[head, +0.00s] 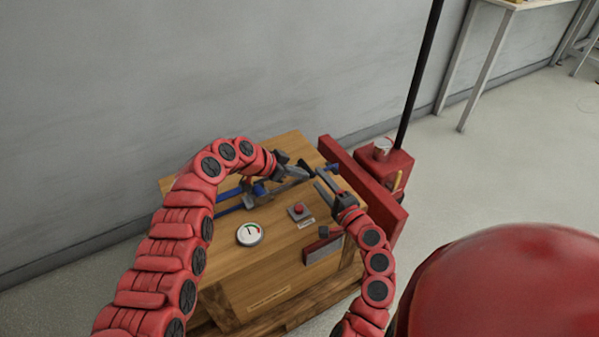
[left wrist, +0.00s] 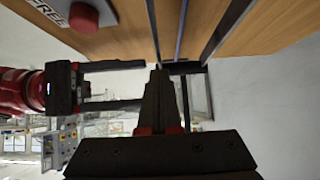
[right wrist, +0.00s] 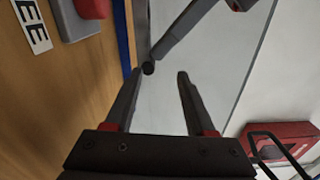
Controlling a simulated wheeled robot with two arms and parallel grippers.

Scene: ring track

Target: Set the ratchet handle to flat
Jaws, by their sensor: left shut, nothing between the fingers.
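The ratchet lies across the top of the wooden crate (head: 225,270), between blue strap ends (head: 229,209). My grippers partly cover it, and I cannot make out its handle or its angle clearly. My left gripper (head: 306,173) is shut and empty over the ratchet area; its fingers are together in the left wrist view (left wrist: 160,76). My right gripper (head: 319,184) is beside it to the right, with its fingers apart; it also shows open in the left wrist view (left wrist: 142,84). In the right wrist view nothing is gripped between its fingertips (right wrist: 166,74).
A red stand (head: 385,169) with a dark pole is behind right.

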